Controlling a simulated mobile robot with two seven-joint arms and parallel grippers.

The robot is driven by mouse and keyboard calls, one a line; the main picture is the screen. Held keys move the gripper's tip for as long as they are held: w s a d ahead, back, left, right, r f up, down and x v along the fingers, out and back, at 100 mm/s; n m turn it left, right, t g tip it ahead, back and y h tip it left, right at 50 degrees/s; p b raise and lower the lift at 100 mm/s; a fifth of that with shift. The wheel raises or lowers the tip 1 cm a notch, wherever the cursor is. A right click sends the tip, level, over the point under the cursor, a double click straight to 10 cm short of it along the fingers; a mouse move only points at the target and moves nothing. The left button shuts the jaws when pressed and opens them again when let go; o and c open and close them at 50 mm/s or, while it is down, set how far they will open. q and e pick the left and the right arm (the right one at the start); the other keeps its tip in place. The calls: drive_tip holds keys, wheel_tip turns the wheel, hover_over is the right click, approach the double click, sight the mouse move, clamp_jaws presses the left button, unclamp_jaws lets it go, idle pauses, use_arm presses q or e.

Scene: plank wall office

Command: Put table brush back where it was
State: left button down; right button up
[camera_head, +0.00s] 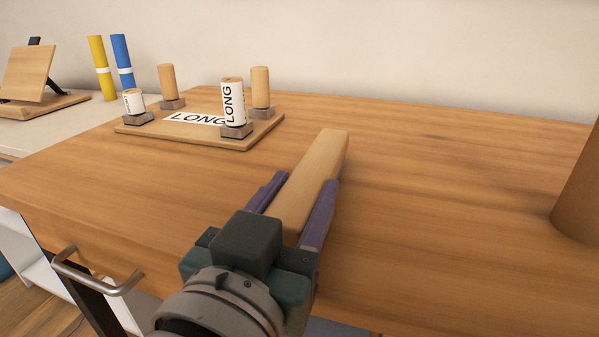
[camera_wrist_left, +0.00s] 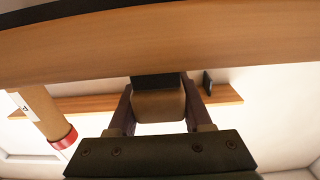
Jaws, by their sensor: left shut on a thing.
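The table brush (camera_head: 318,170) shows in the head view as a long pale wooden block, angled away to the upper right over the wooden table (camera_head: 440,190). My left gripper (camera_head: 293,200) comes in from the lower left, with its purple fingers shut on both sides of the brush. In the left wrist view the end of the brush (camera_wrist_left: 158,103) sits between the fingers, with a dark strip along one side. Whether the brush touches the table top is unclear. My right gripper is in neither view.
A wooden board (camera_head: 190,128) labelled LONG carries several upright wooden cylinders on grey bases behind the brush. A brown round object (camera_head: 580,195) stands at the right edge. Yellow (camera_head: 101,66) and blue (camera_head: 122,62) tubes stand back left. The table's middle right is clear.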

use_arm(q)
drive_tip(key=shift+f, duration=0.2)
drive_tip(key=shift+c, duration=1.6)
unclamp_jaws()
drive_tip(key=shift+r, duration=0.1)
drive_tip(key=shift+r, duration=0.15)
drive_tip(key=b+v, duration=0.3)
drive_tip(key=v, duration=0.8)
drive_tip(key=a+f+n+g+y, duration=0.3)
drive_tip(key=a+f+y, duration=0.1)
drive_tip(key=a, duration=0.4)
drive_tip(key=a+f+n+g+y, duration=0.25)
drive_tip(key=a+y, duration=0.25)
drive_tip(key=a, duration=0.3)
drive_tip(key=s+d+f+m+g+h, duration=0.1)
drive_tip(key=s+f+m+g+h, duration=0.2)
drive_tip(key=s+f+g, duration=0.4)
drive_tip(key=s+m+g, duration=0.1)
drive_tip(key=s, duration=0.3)
drive_tip(key=shift+s+f+h, duration=0.15)
drive_tip(key=shift+f+h, duration=0.15)
drive_tip(key=shift+f, duration=0.05)
